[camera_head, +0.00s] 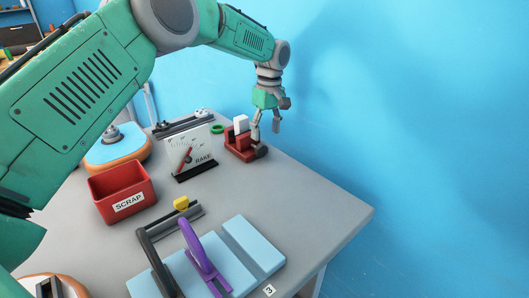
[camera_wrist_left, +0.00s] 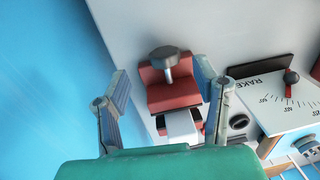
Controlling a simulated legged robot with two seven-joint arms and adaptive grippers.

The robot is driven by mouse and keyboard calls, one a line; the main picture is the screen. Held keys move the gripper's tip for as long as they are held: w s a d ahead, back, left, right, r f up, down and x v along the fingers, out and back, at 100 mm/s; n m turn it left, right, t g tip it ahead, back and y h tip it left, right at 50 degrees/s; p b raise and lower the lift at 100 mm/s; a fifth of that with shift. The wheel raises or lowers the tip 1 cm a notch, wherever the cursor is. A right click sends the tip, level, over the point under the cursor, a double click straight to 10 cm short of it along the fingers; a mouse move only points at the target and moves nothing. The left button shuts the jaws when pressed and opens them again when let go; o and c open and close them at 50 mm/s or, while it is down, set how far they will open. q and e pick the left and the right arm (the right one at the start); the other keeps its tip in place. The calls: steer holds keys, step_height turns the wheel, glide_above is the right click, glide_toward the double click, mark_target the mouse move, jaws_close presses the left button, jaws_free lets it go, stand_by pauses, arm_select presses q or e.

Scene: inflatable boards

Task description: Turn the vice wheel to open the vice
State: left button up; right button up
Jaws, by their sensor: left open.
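The red vice (camera_head: 238,147) stands near the far right edge of the grey table, with a white block (camera_head: 241,123) at its jaws. Its dark grey round wheel (camera_head: 261,151) is on the side facing me. In the left wrist view the wheel (camera_wrist_left: 165,54) stands on a grey shaft above the red vice body (camera_wrist_left: 172,96), and the white block (camera_wrist_left: 182,127) is partly hidden by my gripper. My left gripper (camera_head: 266,130) is open and empty, pointing down over the vice's wheel side. In the wrist view its fingers (camera_wrist_left: 163,82) are spread on either side of the vice. My right gripper is not in view.
A gauge board marked RAKE (camera_head: 190,155) stands left of the vice, with a green ring (camera_head: 218,129) behind. A red SCRAP bin (camera_head: 123,192) and light blue boards with a purple handle (camera_head: 200,258) are nearer. The table's right front area is clear; a blue wall lies beyond.

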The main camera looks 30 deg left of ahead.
mark_target(262, 145)
arm_select(q)
steer(key=f, duration=0.2)
steer(key=a+f, duration=0.1)
steer(key=f, duration=0.1)
steer(key=a+f, duration=0.1)
steer(key=f, duration=0.2)
steer(key=shift+s, duration=0.3)
steer(key=shift+d+r, duration=0.1)
steer(key=shift+d, duration=0.6)
steer(key=c, duration=1.2)
steer(key=shift+a+r, duration=0.1)
steer(key=shift+a, duration=0.1)
